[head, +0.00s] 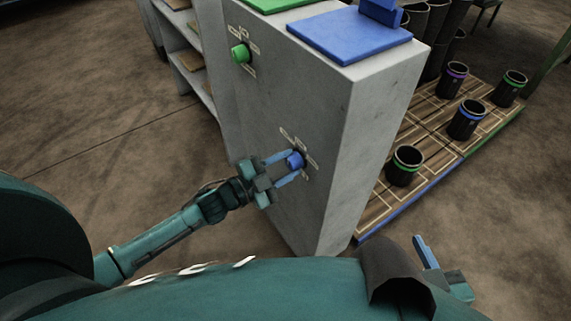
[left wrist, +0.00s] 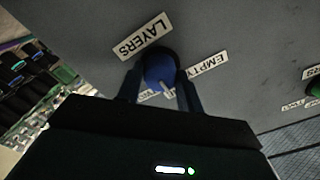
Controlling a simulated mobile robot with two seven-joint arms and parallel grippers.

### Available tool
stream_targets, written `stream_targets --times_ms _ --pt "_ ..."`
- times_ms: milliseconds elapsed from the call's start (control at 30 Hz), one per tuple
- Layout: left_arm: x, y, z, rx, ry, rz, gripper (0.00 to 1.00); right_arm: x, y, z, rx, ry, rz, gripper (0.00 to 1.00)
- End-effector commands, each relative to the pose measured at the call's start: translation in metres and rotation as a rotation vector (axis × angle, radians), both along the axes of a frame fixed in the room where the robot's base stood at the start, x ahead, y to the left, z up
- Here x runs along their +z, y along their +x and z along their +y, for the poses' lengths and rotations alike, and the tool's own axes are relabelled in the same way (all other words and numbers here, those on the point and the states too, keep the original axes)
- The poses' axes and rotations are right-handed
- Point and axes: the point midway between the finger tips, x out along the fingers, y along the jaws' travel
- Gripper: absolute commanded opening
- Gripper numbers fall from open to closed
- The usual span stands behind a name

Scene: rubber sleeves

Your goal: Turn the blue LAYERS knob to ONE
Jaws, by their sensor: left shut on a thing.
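The blue LAYERS knob (head: 295,160) is on the side face of the grey cabinet (head: 330,175). My left gripper (head: 291,165) is shut on it, with a blue finger on each side. In the left wrist view the knob (left wrist: 157,68) sits between the dark fingers, and its pale pointer mark is toward the lower right. The LAYERS label (left wrist: 143,37) is above it and an EMPTY label (left wrist: 208,66) is to its right. Another label (left wrist: 148,95) is mostly hidden by my gripper. My right gripper (head: 428,252) is partly seen at lower right, its opening unclear.
A green knob (head: 240,53) with its own labels is higher on the same face. Blue (head: 345,42) and green (head: 275,3) plates lie on the cabinet top. A wooden pallet (head: 440,150) with several banded black sleeves stands to the right. A shelf (head: 190,60) is behind left.

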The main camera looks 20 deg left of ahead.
Motion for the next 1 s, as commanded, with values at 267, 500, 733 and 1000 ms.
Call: stream_targets --times_ms 267,500,733,1000 --pt "0.000 0.000 0.000 0.001 0.000 0.001 0.56 0.000 0.000 0.000 0.000 0.001 0.001 0.36" --pt "0.000 0.000 0.000 0.001 -0.001 0.002 0.58 0.000 0.000 0.000 0.000 0.001 0.000 0.36" --pt "0.000 -0.017 0.013 0.001 -0.001 0.006 0.58 0.001 -0.002 0.001 0.002 -0.001 0.021 0.36" --pt "0.000 -0.065 0.050 0.001 0.002 0.007 0.58 0.004 -0.005 0.000 -0.001 0.003 0.078 0.36"
